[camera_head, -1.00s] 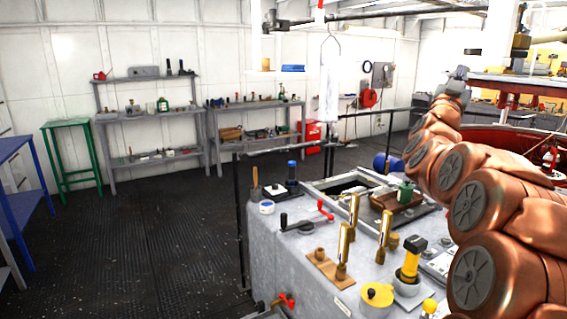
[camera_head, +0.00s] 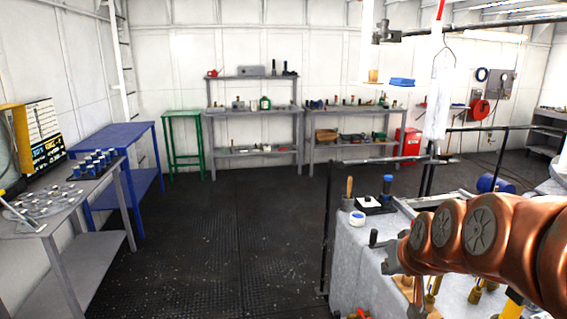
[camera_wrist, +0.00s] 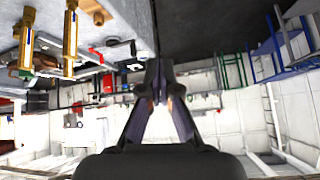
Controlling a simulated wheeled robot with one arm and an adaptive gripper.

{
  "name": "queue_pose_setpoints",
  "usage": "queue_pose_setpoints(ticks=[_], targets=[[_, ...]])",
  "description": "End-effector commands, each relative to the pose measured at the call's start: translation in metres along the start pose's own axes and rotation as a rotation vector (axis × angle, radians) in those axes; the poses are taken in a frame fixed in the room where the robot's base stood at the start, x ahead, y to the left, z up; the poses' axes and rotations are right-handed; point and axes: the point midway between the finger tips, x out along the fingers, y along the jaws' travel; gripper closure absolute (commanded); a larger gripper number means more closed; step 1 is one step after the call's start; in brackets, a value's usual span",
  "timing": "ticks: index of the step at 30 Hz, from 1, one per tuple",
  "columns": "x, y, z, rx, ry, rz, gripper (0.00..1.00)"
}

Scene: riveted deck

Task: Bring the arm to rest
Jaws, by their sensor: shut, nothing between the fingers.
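My copper arm (camera_head: 480,235) reaches in from the right edge of the head view, over the grey machine block (camera_head: 350,262). Its grey end, my gripper (camera_head: 387,262), is small there and partly merges with things behind it. In the wrist view, my gripper (camera_wrist: 156,72) shows its two dark fingers meeting at the tips, shut and empty. The wrist picture looks upside down, with the block's top at upper left. Two brass gauge-like posts (camera_wrist: 70,40) and a red handle (camera_wrist: 97,56) show there, apart from the fingers.
A blue-topped bottle (camera_head: 387,186) and a white pot (camera_head: 357,218) stand on the block beside the arm. A black rail (camera_head: 328,235) runs along its edge. Grey shelves (camera_head: 253,110), a green stand (camera_head: 184,114) and a blue table (camera_head: 118,136) stand beyond. The dark floor (camera_head: 215,240) is clear.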

Motion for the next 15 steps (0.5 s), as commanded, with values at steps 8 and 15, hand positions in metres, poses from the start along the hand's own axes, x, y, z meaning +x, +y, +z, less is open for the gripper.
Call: queue_pose_setpoints(ticks=[8,15], targets=[[-0.05,-0.026,0.159,-0.059,-0.462,-0.003,1.0],[-0.105,-0.019,0.255,-0.082,-0.761,0.049,1.0]])
